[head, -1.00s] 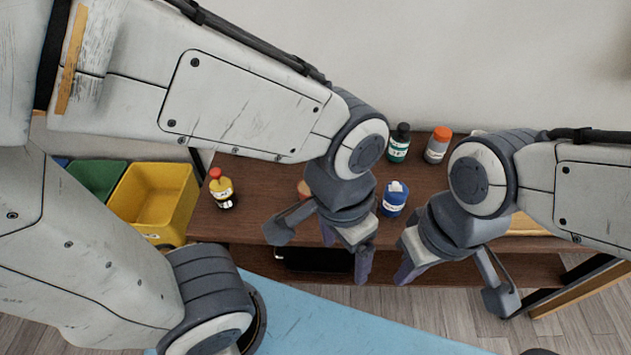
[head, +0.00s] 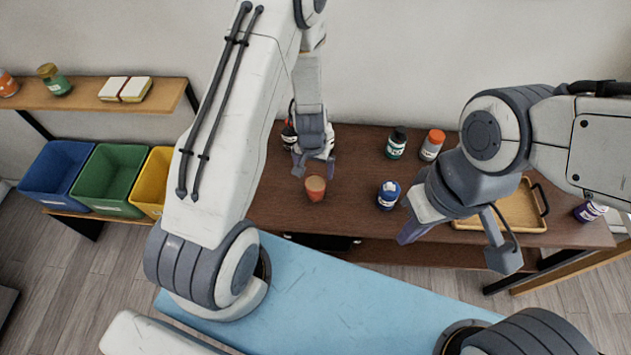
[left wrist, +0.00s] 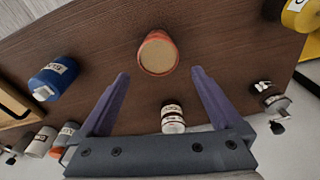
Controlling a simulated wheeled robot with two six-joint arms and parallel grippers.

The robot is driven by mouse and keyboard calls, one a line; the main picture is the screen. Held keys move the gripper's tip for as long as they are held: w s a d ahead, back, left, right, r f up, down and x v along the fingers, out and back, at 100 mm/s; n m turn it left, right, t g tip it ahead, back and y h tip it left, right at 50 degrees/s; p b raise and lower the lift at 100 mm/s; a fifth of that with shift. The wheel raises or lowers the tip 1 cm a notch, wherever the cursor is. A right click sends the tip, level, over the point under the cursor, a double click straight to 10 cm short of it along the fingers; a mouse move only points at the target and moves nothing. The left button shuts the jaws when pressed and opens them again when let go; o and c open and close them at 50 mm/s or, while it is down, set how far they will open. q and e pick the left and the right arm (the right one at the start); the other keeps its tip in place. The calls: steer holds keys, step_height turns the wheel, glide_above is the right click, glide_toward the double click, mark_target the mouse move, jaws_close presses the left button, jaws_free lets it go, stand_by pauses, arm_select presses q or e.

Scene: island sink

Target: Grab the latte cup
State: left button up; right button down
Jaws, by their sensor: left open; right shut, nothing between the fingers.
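The latte cup (head: 315,188) is a small terracotta-coloured cup with a tan top, upright on the dark wooden table. It also shows in the left wrist view (left wrist: 157,55), just beyond the fingertips and centred between them. My left gripper (head: 314,168) is open and empty, just behind the cup in the head view. In the left wrist view its two purple fingers (left wrist: 160,75) are spread and do not appear to touch the cup.
A blue bottle (head: 388,195) stands right of the cup. A green-labelled bottle (head: 396,142) and an orange-capped bottle (head: 432,145) stand further back. A wooden tray (head: 490,218) is at right; bins (head: 108,178) at left.

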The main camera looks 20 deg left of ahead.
mark_target(315, 181)
arm_select(q)
steer(key=f+b, duration=0.1)
steer(key=f, duration=0.1)
steer(key=f+b, duration=0.1)
steer(key=b, duration=0.1)
steer(key=f+b, duration=0.1)
steer(key=f, duration=0.1)
steer(key=shift+w+a+f, duration=0.1)
steer(key=shift+w+f, duration=0.2)
steer(key=shift+f, duration=0.05)
steer(key=f+b, duration=0.4)
steer(key=f, duration=0.1)
steer(key=shift+w+d, duration=0.1)
steer(key=shift+d, duration=0.1)
steer(key=shift+r, duration=0.1)
steer(key=c, duration=1.5)
